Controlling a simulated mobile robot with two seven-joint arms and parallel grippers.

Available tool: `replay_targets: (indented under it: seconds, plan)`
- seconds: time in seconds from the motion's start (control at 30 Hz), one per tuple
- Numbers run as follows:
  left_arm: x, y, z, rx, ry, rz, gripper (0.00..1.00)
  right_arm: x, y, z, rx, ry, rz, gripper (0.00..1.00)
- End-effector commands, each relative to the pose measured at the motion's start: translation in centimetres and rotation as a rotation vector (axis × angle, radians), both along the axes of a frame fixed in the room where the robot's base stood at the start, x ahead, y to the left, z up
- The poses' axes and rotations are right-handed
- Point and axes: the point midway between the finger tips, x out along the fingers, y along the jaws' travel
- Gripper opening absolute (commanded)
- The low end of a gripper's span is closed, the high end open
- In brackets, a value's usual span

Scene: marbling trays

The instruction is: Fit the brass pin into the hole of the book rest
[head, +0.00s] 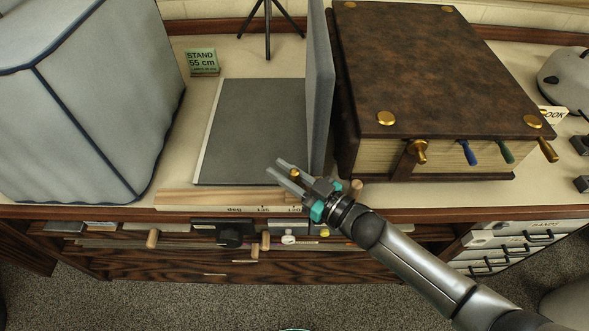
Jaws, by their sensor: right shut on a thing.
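My right gripper (279,169) hangs above the front edge of the worktop, in front of a dark grey board. It is shut on a small brass piece, which looks like the brass pin (295,173); only its rounded top shows between the fingers. I cannot make out the hole. My left gripper is out of view.
A dark grey board (255,130) lies left of an upright grey panel (319,80). A covered grey block (80,110) fills the left. A wooden strip (190,198) lies along the front edge. A green sign (202,61) and a black tripod (267,30) stand behind.

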Motion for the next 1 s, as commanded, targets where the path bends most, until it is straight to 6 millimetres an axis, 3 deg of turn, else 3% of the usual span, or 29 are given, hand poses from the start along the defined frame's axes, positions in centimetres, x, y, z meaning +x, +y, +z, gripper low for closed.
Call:
replay_targets:
  seconds: [0.17, 0.2, 0.5, 0.8, 1.0]
  plan:
    - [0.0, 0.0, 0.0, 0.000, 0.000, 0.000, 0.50, 0.0, 0.0, 0.0, 0.001, -0.001, 0.000, 0.00]
    - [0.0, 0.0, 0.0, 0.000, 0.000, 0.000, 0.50, 0.0, 0.0, 0.0, 0.001, -0.001, 0.000, 0.26]
    - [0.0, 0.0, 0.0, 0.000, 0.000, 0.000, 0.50, 0.0, 0.0, 0.0, 0.001, -0.001, 0.000, 0.58]
    - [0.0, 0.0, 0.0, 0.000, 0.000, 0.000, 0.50, -0.2, -0.2, -0.1, -0.001, 0.001, 0.000, 0.58]
    - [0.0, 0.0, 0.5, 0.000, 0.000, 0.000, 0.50, -1.9, -2.4, -0.1, -0.004, 0.003, -0.001, 0.58]
